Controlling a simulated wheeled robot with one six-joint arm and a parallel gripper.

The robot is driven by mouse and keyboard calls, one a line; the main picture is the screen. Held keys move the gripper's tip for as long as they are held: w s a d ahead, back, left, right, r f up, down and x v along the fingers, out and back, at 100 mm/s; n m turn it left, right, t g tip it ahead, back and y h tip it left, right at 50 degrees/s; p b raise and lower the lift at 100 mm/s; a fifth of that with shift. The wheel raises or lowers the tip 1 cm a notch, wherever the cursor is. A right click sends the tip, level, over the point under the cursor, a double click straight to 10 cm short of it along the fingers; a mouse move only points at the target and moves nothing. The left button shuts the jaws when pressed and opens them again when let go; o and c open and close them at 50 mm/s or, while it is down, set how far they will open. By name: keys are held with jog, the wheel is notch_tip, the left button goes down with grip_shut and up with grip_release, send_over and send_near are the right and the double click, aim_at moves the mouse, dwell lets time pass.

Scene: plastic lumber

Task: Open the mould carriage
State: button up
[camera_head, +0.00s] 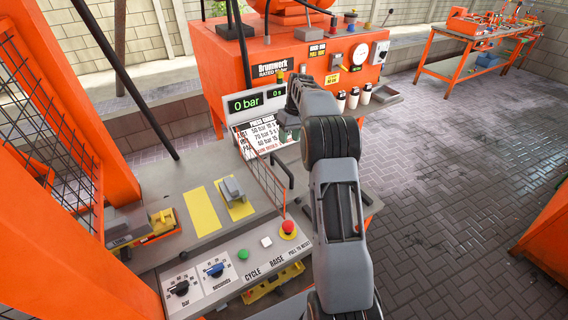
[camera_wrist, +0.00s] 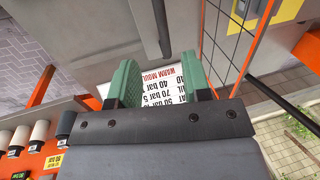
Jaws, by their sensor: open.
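My gripper (camera_wrist: 160,82) has its two green fingers apart with nothing between them; a printed white sign (camera_wrist: 162,88) shows behind the gap. In the head view my gripper (camera_head: 289,132) hangs in front of that sign, beyond the press bench, partly hidden by my arm. The grey bench top (camera_head: 185,188) carries yellow patches and a grey block (camera_head: 232,191) on one of them. A small orange-framed mesh guard (camera_head: 268,182) stands at the bench's right side, with a black bar handle (camera_head: 284,168) beside it. I cannot tell which part is the mould carriage.
The control panel (camera_head: 235,262) has two dials, green and white buttons and a red stop button (camera_head: 288,227). An orange press unit (camera_head: 290,55) stands behind, with a "0 bar" display (camera_head: 245,104). An orange frame with mesh rises at left. Paved floor (camera_head: 450,150) is clear at right.

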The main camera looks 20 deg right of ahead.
aim_at(283, 164)
jog(key=f, duration=0.4)
jog(key=a+f, duration=0.1)
jog(key=f, duration=0.2)
jog(key=a+f+p, duration=0.1)
jog(key=f, duration=0.3)
jog(key=shift+s+a+f, duration=0.15)
jog(key=shift+f, duration=0.15)
jog(key=shift+c, duration=0.2)
grip_shut()
